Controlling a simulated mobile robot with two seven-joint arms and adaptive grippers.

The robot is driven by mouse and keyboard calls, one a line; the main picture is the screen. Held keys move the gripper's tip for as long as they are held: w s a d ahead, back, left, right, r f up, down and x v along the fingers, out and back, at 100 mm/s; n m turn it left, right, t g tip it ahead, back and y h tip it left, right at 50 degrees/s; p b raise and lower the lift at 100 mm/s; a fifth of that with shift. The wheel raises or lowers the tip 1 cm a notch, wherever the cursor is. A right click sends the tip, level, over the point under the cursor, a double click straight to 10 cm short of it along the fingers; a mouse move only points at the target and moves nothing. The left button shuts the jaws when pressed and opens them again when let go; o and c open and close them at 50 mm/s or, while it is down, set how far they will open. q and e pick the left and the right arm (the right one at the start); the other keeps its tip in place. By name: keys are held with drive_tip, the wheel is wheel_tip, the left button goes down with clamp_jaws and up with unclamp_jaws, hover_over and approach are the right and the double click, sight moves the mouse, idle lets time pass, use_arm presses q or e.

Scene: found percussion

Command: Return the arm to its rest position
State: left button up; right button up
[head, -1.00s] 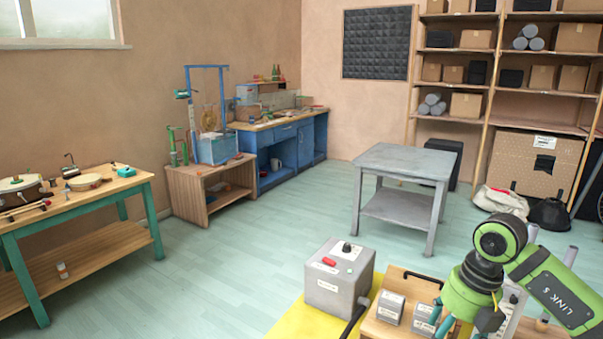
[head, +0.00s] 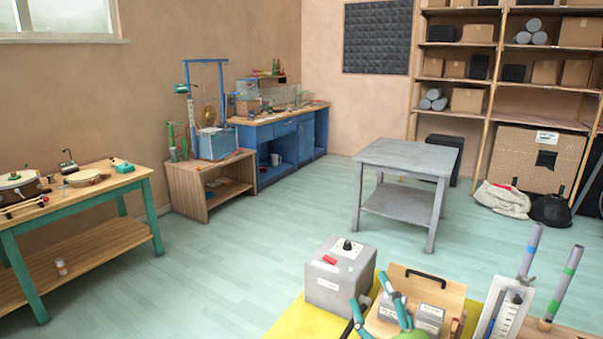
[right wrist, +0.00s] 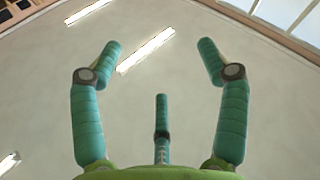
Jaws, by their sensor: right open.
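My right gripper (head: 375,300) shows at the bottom of the head view, with teal fingers in front of a wooden tray (head: 455,297) and a grey box (head: 340,280). The right wrist view shows the same gripper (right wrist: 160,60) with its fingers spread wide and nothing between them. It points up at the ceiling and its light strips. The rest of my right arm is below the frame in the head view. My left gripper is in neither view.
The grey box and tray stand on a yellow surface (head: 290,320). A white gauge panel (head: 505,310) and two upright grey tubes (head: 565,280) stand to the right. A grey table (head: 405,158) stands farther back. A green-legged bench (head: 80,205) is at left. Floor between is clear.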

drive_tip(key=s+d+f+m+g+h, duration=0.3)
drive_tip(key=s+f+g, duration=0.1)
drive_tip(key=f, duration=0.5)
drive_tip(key=s+d+f+m+g+h, duration=0.3)
drive_tip(key=d+f+m+g, duration=0.1)
drive_tip(key=f, duration=0.4)
drive_tip(key=s+a+f+g, duration=0.1)
drive_tip(key=s+f+g, duration=0.45)
drive_tip(key=s, duration=0.45)
drive_tip(key=s+f+g, duration=0.4)
drive_tip(key=s+f, duration=0.3)
drive_tip(key=s, duration=0.2)
drive_tip(key=s+f, duration=0.3)
drive_tip(key=f, duration=2.1)
drive_tip(key=s+d+f+g, duration=0.2)
drive_tip(key=s+f, duration=1)
drive_tip(key=s, duration=0.3)
drive_tip(key=shift+d+y, duration=0.3)
drive_tip(key=shift+d, duration=0.05)
